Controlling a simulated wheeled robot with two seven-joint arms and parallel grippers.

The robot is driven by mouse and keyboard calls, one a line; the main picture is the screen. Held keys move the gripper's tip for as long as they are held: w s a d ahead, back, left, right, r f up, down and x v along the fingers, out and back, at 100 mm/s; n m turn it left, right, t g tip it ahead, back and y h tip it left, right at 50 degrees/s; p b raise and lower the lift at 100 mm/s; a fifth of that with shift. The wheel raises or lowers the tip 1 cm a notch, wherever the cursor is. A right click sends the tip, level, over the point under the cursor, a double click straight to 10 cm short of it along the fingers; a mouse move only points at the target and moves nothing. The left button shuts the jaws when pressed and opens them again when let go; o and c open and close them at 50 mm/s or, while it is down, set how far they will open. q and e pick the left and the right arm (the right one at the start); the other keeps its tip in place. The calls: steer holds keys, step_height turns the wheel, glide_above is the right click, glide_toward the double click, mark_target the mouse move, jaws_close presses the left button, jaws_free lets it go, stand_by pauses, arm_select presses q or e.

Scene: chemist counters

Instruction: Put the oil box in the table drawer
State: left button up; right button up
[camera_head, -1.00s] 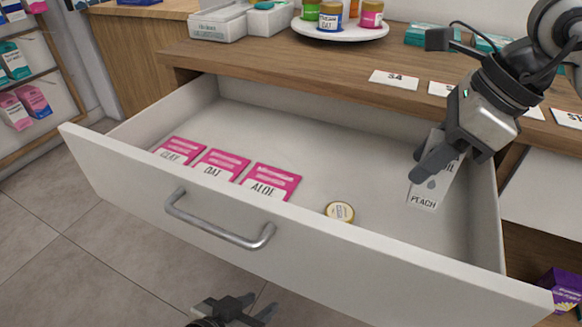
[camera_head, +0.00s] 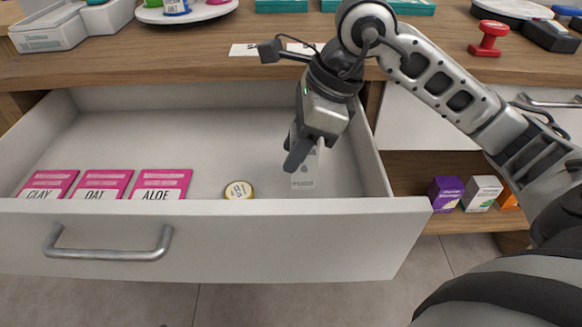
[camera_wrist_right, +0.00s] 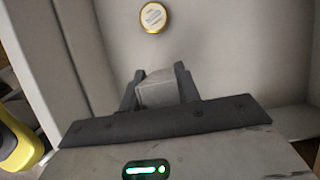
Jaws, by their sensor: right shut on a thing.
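The oil box (camera_head: 304,178) is a small pale grey-white box with dark print at its lower edge. It is upright in the right part of the open table drawer (camera_head: 200,240). My right gripper (camera_head: 302,150) reaches down into the drawer from above and is shut on the box's upper part. In the right wrist view the box (camera_wrist_right: 158,92) sits between the two dark fingers. I cannot tell whether its bottom touches the drawer floor. My left gripper is not in view.
Several pink packets, such as the ALOE one (camera_head: 162,184), and a round gold-lidded tin (camera_head: 238,190) lie in the drawer left of the box. The drawer's right wall (camera_head: 372,160) is close to my gripper. A purple box (camera_head: 445,193) stands on the shelf at right.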

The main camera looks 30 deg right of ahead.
steer(key=shift+f, duration=0.35)
step_height(320, 180, down, 3)
steer(key=shift+f+b, duration=0.15)
steer(key=shift+b, duration=0.45)
steer(key=shift+f, duration=0.1)
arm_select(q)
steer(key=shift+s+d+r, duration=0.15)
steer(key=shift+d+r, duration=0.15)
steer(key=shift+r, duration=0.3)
arm_select(e)
steer(key=o, duration=0.6)
steer(key=shift+f, duration=0.1)
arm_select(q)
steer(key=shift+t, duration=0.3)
arm_select(e)
steer(key=o, duration=0.4)
steer(key=shift+c, duration=0.2)
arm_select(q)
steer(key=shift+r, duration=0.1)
